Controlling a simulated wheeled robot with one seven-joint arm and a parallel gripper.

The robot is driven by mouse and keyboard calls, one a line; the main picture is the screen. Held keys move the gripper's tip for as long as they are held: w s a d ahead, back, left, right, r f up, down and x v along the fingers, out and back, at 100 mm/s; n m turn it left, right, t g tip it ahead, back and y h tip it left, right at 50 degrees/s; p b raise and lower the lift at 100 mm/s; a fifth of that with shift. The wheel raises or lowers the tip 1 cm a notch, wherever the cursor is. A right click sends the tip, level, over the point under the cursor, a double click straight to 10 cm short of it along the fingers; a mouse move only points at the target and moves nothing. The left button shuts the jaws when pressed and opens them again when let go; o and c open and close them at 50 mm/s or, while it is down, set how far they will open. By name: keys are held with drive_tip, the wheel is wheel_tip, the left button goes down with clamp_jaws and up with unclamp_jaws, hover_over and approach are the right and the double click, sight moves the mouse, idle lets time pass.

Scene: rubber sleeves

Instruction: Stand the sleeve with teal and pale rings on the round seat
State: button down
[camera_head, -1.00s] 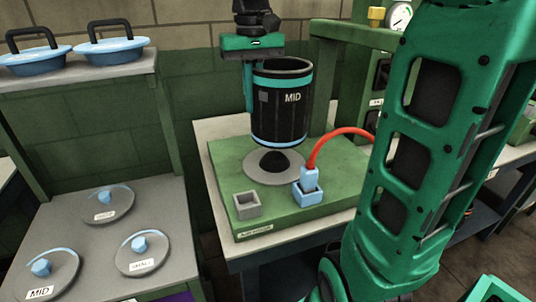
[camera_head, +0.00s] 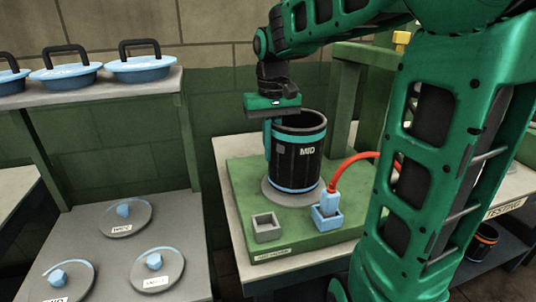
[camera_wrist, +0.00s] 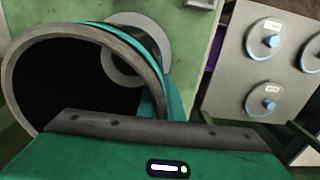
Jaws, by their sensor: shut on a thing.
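The sleeve (camera_head: 297,165) is a black open cylinder marked MID, with a teal ring near its top and a pale blue ring near its bottom. It stands upright over the round grey seat (camera_head: 268,194), whose black dome is hidden. The sleeve's lower edge is at or just above the seat; I cannot tell if it touches. My gripper (camera_head: 270,135) is shut on the sleeve's wall at the left of its rim. In the wrist view the sleeve's rim (camera_wrist: 75,32) fills the left side, and the seat (camera_wrist: 112,68) shows beyond its wall.
The green base (camera_head: 250,225) carries a grey square socket (camera_head: 266,228) and a blue plug holder (camera_head: 327,216) with a red hose (camera_head: 350,164) close right of the sleeve. A green frame (camera_head: 345,110) stands behind right.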

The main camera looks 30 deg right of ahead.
drive_tip(key=shift+f, duration=0.7)
drive_tip(key=c, duration=1.9)
unclamp_jaws()
drive_tip(key=shift+f, duration=0.1)
wheel_tip(320, 180, up, 12)
drive_tip(key=shift+r, duration=0.1)
drive_tip(key=shift+s, duration=0.1)
